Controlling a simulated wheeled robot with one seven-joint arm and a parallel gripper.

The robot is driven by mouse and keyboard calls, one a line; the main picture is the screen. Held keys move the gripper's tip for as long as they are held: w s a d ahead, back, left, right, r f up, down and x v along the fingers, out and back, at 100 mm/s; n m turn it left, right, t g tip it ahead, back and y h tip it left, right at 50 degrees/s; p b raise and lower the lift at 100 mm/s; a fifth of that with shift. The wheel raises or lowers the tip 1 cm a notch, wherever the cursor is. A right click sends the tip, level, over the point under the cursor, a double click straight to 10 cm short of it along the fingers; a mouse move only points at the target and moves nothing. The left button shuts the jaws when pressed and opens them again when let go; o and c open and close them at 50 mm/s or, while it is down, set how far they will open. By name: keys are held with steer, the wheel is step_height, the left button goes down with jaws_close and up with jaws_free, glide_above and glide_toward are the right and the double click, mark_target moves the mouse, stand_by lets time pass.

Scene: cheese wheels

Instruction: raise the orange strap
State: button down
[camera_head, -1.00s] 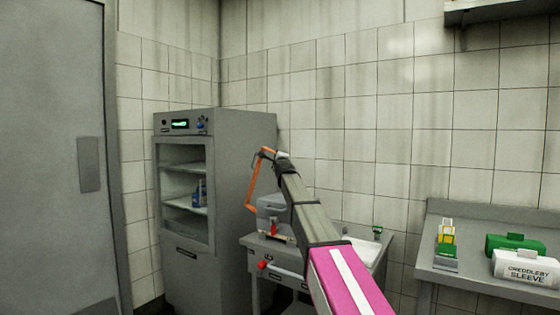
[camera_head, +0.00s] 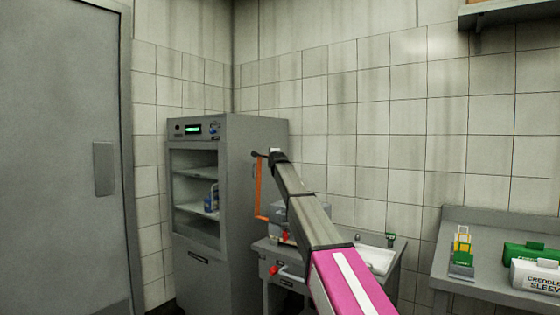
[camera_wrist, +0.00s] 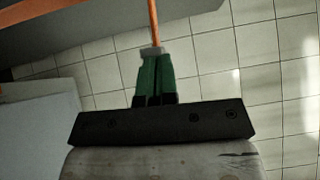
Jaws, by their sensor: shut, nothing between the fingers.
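The orange strap (camera_head: 258,190) stands almost upright in the head view, in front of the grey cabinet's right side. Its lower end bends towards a grey box (camera_head: 282,214) on the small bench, which my arm partly hides. My gripper (camera_head: 259,154) is at the strap's upper end. In the wrist view my gripper's green fingers (camera_wrist: 156,52) are shut, and the orange strap (camera_wrist: 154,22) runs on from just beyond their tips. The strap does not show between the fingers. I cannot tell whether they touch it.
A grey cabinet (camera_head: 258,240) with a glass-fronted shelf bay stands left of the strap.

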steer(key=shift+w+a+r, duration=0.1)
steer(key=shift+w+a, duration=0.6)
steer(key=shift+a, duration=0.25)
